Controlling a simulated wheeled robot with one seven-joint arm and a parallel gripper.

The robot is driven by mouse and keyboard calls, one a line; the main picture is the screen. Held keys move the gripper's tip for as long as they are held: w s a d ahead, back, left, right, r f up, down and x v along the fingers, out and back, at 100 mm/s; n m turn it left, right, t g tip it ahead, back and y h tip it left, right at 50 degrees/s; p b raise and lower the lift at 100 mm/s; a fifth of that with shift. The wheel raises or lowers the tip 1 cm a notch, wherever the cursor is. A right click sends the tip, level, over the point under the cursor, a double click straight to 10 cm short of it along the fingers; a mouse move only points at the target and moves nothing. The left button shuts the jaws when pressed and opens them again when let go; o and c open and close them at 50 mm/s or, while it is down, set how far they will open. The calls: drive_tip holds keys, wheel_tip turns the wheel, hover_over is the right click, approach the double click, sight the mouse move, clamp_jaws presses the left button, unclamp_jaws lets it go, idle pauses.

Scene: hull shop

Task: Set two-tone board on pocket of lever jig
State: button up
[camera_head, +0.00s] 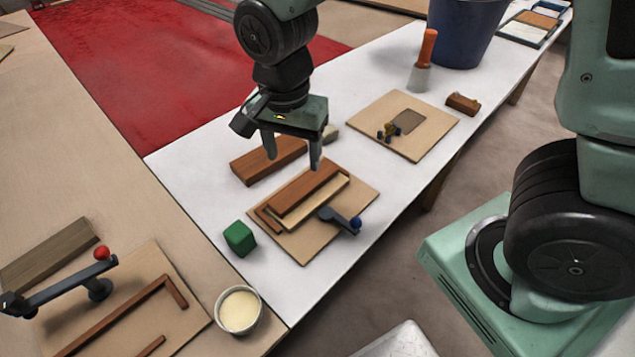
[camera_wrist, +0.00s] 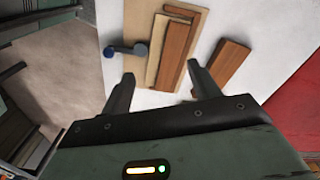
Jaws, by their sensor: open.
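The two-tone board (camera_head: 311,190), red-brown along one side and pale along the other, lies on the lever jig (camera_head: 302,248) with the blue-knobbed lever. It sits beside the jig's brown L-shaped fence (camera_head: 268,221); I cannot tell if it is flush. The blue-knobbed lever (camera_head: 340,219) points away from the board. My gripper (camera_head: 291,158) is open and empty above the board, apart from it. In the wrist view the board (camera_wrist: 171,55) lies beyond my fingertips (camera_wrist: 160,82), with the lever (camera_wrist: 127,50) to its left.
A brown plank (camera_head: 268,160) lies behind the jig. A green cube (camera_head: 239,238) and a bowl (camera_head: 239,310) stand left and in front. A red-knobbed lever jig (camera_head: 130,320) is at lower left.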

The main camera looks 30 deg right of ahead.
drive_tip(key=s+a+r+n, duration=0.1)
drive_tip(key=s+r+n, duration=0.1)
drive_tip(key=s+n, duration=0.5)
drive_tip(key=s+a+r+n+y, duration=0.1)
drive_tip(key=s+r+n, duration=0.2)
drive_tip(key=s+n, duration=0.5)
drive_tip(key=shift+a+n, duration=0.2)
drive_tip(key=shift+n, duration=0.9)
drive_tip(key=shift+s, duration=0.1)
drive_tip(key=shift+r+p, duration=0.7)
drive_tip(key=shift+r, duration=0.05)
